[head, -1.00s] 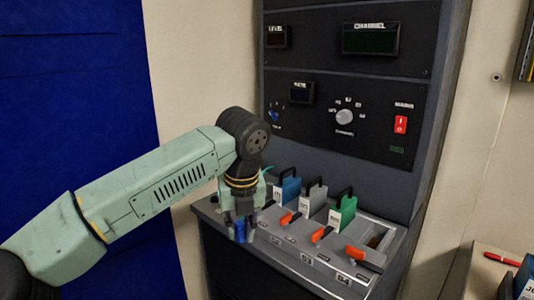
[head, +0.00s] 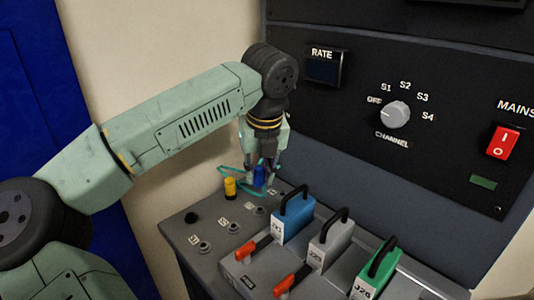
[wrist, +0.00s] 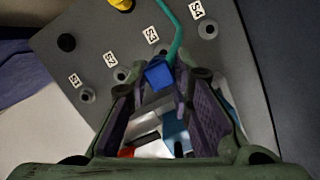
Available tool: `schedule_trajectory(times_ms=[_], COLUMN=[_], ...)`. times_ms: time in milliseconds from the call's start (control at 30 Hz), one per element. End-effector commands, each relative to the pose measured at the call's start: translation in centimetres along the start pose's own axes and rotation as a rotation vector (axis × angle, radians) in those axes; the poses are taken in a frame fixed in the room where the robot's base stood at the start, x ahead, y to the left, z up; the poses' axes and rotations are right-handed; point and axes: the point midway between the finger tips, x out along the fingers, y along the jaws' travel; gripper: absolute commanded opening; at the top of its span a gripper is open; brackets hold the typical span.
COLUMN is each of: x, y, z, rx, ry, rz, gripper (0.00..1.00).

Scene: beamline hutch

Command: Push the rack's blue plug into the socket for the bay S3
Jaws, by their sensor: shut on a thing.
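My gripper (head: 262,178) is shut on the blue plug (head: 259,174) and holds it over the back part of the rack's sloping ledge. In the wrist view the blue plug (wrist: 158,74) sits between the fingers, with a teal cable (wrist: 173,28) running up from beside it. The socket row is labelled S1 to S4. The S3 label (wrist: 152,35) is just above the plug in that view, and the plug and cable partly cover its socket. The S3 socket (head: 259,211) shows in the head view, below the plug, and the plug appears apart from it.
A yellow plug (head: 230,187) stands left of my gripper. A black round fitting (head: 191,217) is on the ledge's left. Blue (head: 293,222), grey (head: 327,243) and green (head: 376,270) handled modules stand close on the right. The upright panel with the channel knob (head: 396,114) rises behind.

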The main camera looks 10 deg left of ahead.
Motion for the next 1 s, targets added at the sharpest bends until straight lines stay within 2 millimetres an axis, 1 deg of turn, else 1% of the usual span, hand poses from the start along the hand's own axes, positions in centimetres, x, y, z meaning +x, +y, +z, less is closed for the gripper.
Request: schedule_trajectory(times_ms=[167, 367, 800, 1000], x=[0.1, 1.1, 5.1, 6.4], y=[0.0, 0.0, -0.1, -0.2], z=[0.0, -0.2, -1.3, -1.6], rx=[0.0, 0.0, -0.001, 0.001], ry=[0.0, 0.0, 0.0, 0.0], rz=[0.0, 0.0, -0.001, 0.0], gripper=[0.0, 0.0, 0.0, 0.0])
